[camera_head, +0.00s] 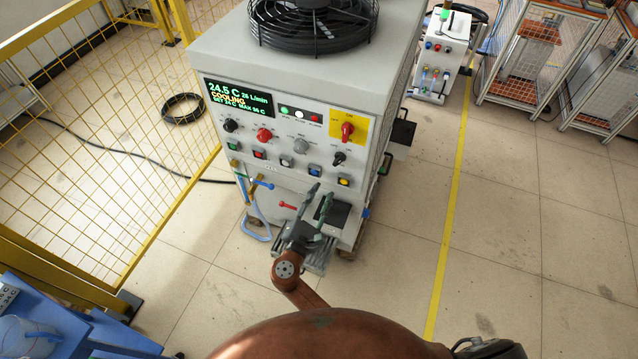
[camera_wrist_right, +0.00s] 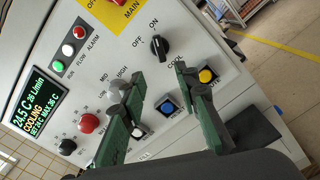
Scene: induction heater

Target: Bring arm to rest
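My right gripper (camera_head: 319,193) is in front of the lower control panel of a grey cooling unit (camera_head: 290,172). In the right wrist view the two green fingers of the gripper (camera_wrist_right: 160,77) are apart, with nothing held between them. Behind the gap the panel shows a black OFF/ON knob (camera_wrist_right: 160,46) and a blue button (camera_wrist_right: 167,106). A yellow button (camera_wrist_right: 207,76) is close beside the right finger. I cannot tell whether a finger touches the panel. My brown right arm (camera_head: 300,290) reaches up from the bottom of the head view. My left gripper is not in view.
The unit's display (camera_head: 239,98) reads 24.5 C and COOLING. A yellow mesh fence (camera_head: 100,130) stands on the left, with a blue cart (camera_head: 85,325) below it. A yellow floor line (camera_head: 450,220) runs on the right, with open floor around it.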

